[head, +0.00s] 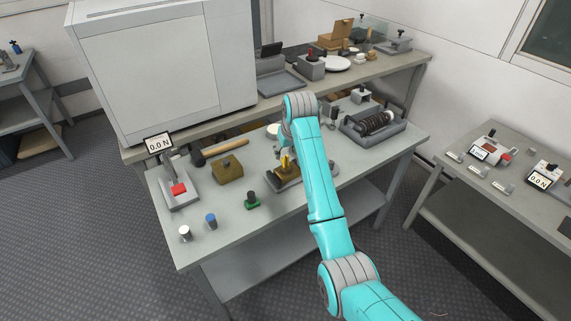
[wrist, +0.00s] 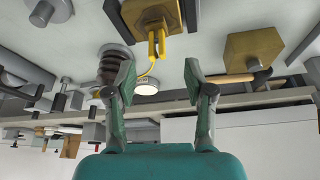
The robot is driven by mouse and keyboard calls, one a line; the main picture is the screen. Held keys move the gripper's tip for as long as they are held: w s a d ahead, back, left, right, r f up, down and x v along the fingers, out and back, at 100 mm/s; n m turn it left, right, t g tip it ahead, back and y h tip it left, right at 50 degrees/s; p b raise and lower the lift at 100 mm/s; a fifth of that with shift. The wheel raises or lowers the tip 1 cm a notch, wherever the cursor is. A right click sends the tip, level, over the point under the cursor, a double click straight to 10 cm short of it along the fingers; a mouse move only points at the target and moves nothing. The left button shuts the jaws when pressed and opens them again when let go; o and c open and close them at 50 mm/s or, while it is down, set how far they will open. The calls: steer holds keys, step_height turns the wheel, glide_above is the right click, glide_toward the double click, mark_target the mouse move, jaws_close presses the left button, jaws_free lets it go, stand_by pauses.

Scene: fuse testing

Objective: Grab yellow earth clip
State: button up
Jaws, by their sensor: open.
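The yellow earth clip (wrist: 156,42) shows in the wrist view as a two-pronged yellow piece in front of a brass block (wrist: 150,14) on a dark base. A thin yellow lead curves down from it. My gripper (wrist: 160,72) is open and empty. Its two green fingers stand apart, and the clip appears between their lines but beyond the tips. In the head view, my arm hides most of the gripper.
A brass block (head: 228,168), a wooden-handled hammer (head: 222,152), a green-based part (head: 252,200) and a force gauge stand (head: 180,190) are left of the clip. A grey tray with a dark coil (head: 372,125) is to the right. The bench's front left is partly clear.

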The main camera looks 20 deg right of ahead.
mark_target(286, 157)
steer(key=shift+x, duration=2.95)
steer(key=shift+w+d, duration=0.15)
jaws_close()
